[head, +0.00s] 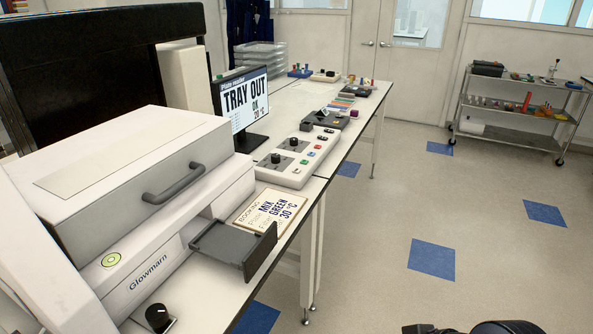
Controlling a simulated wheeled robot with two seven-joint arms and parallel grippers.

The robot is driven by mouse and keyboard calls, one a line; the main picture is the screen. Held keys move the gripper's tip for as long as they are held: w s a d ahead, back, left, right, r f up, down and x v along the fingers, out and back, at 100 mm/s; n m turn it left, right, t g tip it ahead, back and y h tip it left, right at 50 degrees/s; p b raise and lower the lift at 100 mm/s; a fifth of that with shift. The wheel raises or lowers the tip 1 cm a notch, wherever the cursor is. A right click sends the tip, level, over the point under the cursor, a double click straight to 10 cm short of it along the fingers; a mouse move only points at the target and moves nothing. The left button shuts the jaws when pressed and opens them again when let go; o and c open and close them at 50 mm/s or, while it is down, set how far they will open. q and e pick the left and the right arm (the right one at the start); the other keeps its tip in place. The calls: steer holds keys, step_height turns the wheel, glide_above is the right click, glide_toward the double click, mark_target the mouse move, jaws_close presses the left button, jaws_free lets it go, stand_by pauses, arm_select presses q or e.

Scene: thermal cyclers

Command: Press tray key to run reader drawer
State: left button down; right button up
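The white Glowmarn reader (155,205) fills the left of the head view, its lid with a grey handle shut. Its dark grey drawer (218,243) sticks out at the front and looks empty. A white control panel (290,178) lies on the bench behind the drawer, with black knobs and small coloured keys, including a red key (311,153). The key labels are too small to read. The monitor (243,98) reads "TRAY OUT", "OK" and "20 °C". Neither gripper shows; a dark part, perhaps of my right arm, shows at the bottom right edge.
A black knob (159,316) is at the front. Further along the bench are a dark device (343,123) and clear trays (260,55). A cart (520,110) stands far right; open floor lies between.

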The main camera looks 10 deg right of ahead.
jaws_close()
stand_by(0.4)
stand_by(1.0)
